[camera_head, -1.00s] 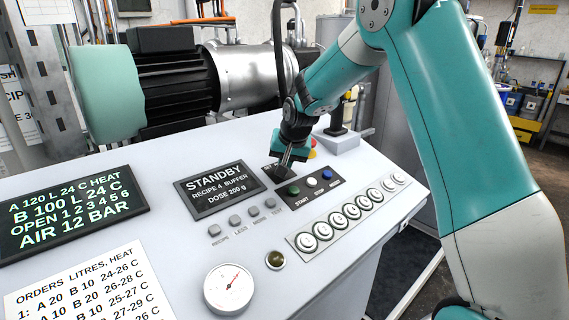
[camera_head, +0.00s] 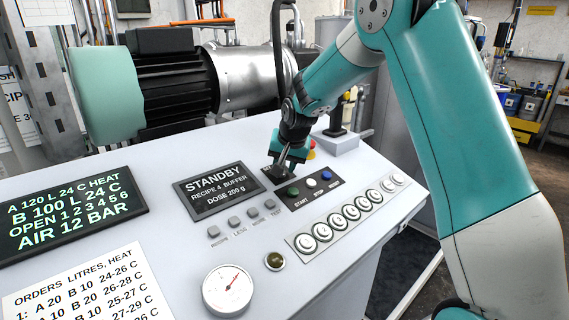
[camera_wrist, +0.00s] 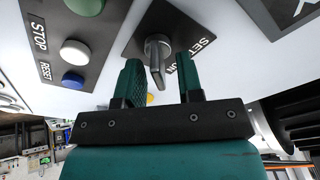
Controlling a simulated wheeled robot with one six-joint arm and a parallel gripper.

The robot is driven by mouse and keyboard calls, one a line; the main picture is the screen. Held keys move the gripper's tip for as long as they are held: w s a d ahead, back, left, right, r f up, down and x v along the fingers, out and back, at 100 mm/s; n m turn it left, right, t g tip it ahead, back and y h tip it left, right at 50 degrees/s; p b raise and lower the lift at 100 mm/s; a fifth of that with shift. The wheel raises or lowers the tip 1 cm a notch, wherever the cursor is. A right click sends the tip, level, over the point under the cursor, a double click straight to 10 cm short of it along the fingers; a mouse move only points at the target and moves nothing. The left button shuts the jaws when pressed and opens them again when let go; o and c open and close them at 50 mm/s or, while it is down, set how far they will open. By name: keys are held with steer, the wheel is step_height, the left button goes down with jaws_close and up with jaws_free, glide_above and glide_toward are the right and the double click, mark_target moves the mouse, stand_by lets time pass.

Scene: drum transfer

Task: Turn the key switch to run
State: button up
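My gripper (camera_wrist: 159,66) is open, with one teal finger on each side of the key. Gaps show between the key and both fingers, so I see no grip. In the head view my gripper (camera_head: 284,160) is over the plate (camera_head: 272,177) beside the display and hides most of the key. The display (camera_head: 214,188) reads STANDBY, RECIPE 4 BUFFER, DOSE 200 g.
Start (camera_head: 293,191), stop (camera_head: 311,182) and reset (camera_head: 326,174) buttons sit just right of the switch. A red and yellow knob (camera_head: 311,150) is close behind my gripper. A row of round numbered buttons (camera_head: 351,212) and a gauge (camera_head: 228,290) are nearer the front.

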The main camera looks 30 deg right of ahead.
steer(key=b+v, duration=0.3)
steer(key=v, duration=1.4)
steer(key=shift+r, duration=0.2)
steer(key=s+a+f+n+g+y, duration=0.1)
steer(key=s+a+f+n, duration=0.2)
steer(key=s+a, duration=0.3)
steer(key=s+a+f+n+g+y, duration=0.2)
steer(key=s+a+f+n, duration=0.2)
steer(key=s, duration=0.9)
steer(key=s+a+f+n+g+y, duration=0.1)
steer(key=s+a+f+n+g, duration=0.1)
steer(key=s+a+f+n, duration=0.2)
steer(key=s+a+n, duration=0.3)
steer(key=s+a, duration=0.3)
steer(key=shift+f+y, duration=0.2)
steer(key=shift+y, duration=0.1)
steer(key=shift+s+a, duration=0.1)
steer(key=shift+s, duration=0.05)
